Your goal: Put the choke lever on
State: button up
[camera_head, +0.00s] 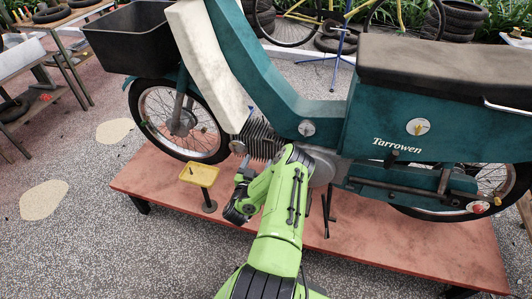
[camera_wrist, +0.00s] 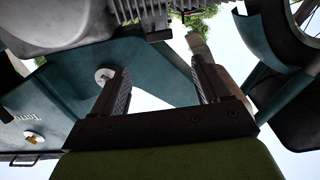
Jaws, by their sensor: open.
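A teal moped marked Tarrowen (camera_head: 397,146) stands on a low red platform. No part is clearly marked as the choke lever. A round pale dial with a small lever (camera_head: 307,128) is on the teal body above the engine. A second round dial with a yellow lever (camera_head: 418,127) is further right, under the seat. In the wrist view the pale dial (camera_wrist: 103,76) shows beside the left finger, and the yellow lever (camera_wrist: 33,137) is at lower left. My gripper (camera_wrist: 160,65) is open and empty, its fingers apart. In the head view it is low, left of the engine.
A yellow tray (camera_head: 199,174) on a short stand is left of my gripper. The finned engine (camera_head: 257,138) and white leg shield (camera_head: 204,62) are close beyond it. The red platform (camera_head: 152,187) has bare room at its left. Benches stand at far left.

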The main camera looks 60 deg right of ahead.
aim_at(267, 140)
jog(key=d+b, duration=0.1)
jog(key=d, duration=0.2)
jog(key=w+d+b, duration=0.1)
jog(key=d, duration=0.3)
jog(key=d+b, duration=0.1)
jog(key=d, duration=0.2)
jog(key=shift+w+d, duration=0.3)
jog(key=shift+w, duration=0.05)
jog(key=shift+c, duration=0.3)
jog(key=c, duration=1)
